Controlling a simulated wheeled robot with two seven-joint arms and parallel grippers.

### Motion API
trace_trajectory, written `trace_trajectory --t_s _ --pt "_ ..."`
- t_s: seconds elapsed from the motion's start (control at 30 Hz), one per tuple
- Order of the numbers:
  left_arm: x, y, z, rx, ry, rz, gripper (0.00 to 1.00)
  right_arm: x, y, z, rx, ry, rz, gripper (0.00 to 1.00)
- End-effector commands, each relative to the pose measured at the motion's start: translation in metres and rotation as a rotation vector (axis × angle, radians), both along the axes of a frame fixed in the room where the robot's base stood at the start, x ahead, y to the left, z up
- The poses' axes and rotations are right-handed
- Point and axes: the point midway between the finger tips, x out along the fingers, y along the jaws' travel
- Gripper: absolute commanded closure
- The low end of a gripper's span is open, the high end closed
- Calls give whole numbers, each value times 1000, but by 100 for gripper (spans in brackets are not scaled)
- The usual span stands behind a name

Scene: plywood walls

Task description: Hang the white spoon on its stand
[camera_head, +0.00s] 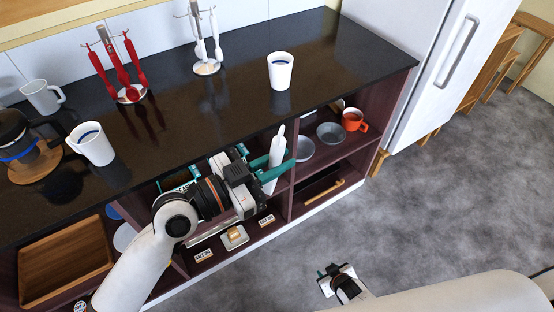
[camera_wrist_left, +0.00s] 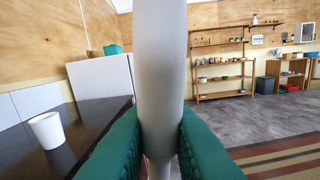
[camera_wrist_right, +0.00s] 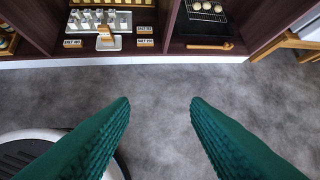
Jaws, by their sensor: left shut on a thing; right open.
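My left gripper (camera_head: 268,164) is shut on the white spoon (camera_head: 276,152), in front of the counter's front edge. The spoon stands roughly upright between the green fingers; it also fills the middle of the left wrist view (camera_wrist_left: 160,70). A stand with white utensils (camera_head: 207,68) is at the back of the dark counter, with white tools hanging on it. Another stand with red utensils (camera_head: 129,94) is to its left. My right gripper is low over the floor, in the head view (camera_head: 334,275); in the right wrist view its fingers (camera_wrist_right: 160,110) are apart and empty.
A white cup (camera_head: 281,72) stands on the counter right of the white stand; another cup (camera_head: 92,144), a mug (camera_head: 42,97) and a coffee maker (camera_head: 22,145) stand left. Shelves below hold bowls (camera_head: 330,133) and an orange mug (camera_head: 353,119). The counter's middle (camera_head: 200,115) is clear.

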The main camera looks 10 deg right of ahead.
Motion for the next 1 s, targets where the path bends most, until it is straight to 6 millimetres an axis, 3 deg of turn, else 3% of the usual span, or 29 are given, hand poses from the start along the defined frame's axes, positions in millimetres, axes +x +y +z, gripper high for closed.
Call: trace_trajectory --t_s 0.03,0.1,0.3,0.5,0.7,1.0 --pt "0 0 0 0 0 0 100 -27 -1 -16 -2 59 -9 57" --pt "0 0 0 0 0 0 100 -61 -2 -34 -4 131 -22 57" --pt "0 0 0 0 0 0 100 -157 -4 -70 -12 329 -50 57" --pt "0 0 0 0 0 0 100 -224 -3 -86 -16 459 -67 57" --pt "0 0 0 0 0 0 100 -248 -3 -89 -18 506 -72 57" --pt "3 5 3 -6 2 50 100 -249 -3 -90 -18 507 -72 57"
